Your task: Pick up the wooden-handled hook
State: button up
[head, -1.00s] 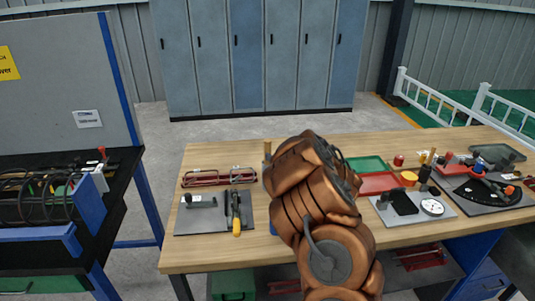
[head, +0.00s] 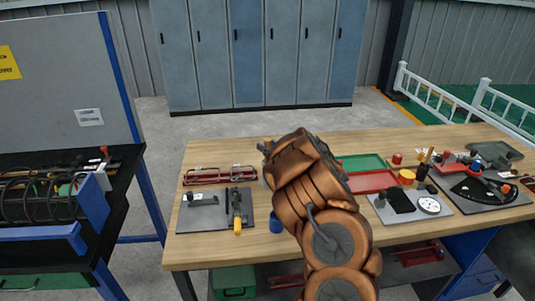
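I cannot pick out the wooden-handled hook for certain. A slim tool with a yellow-orange handle (head: 238,224) lies on the grey mat (head: 215,222) at the left of the workbench, its handle towards the front edge. A dark slim tool lies close along its left side. Whether that handle is wood is too small to tell. My copper-coloured arm (head: 318,195) rises from the bottom and reaches over the middle of the bench, right of the mat. My gripper is hidden behind the arm, so its fingers and anything in them do not show.
A red wire rack (head: 219,175) lies behind the mat. A blue cup (head: 276,225) stands between mat and arm. Green (head: 362,163) and red (head: 372,182) trays, a gauge (head: 429,205) and other tools fill the right. The bench's front-left strip is clear.

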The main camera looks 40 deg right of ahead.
grip_shut()
jog(key=shift+r, duration=0.15)
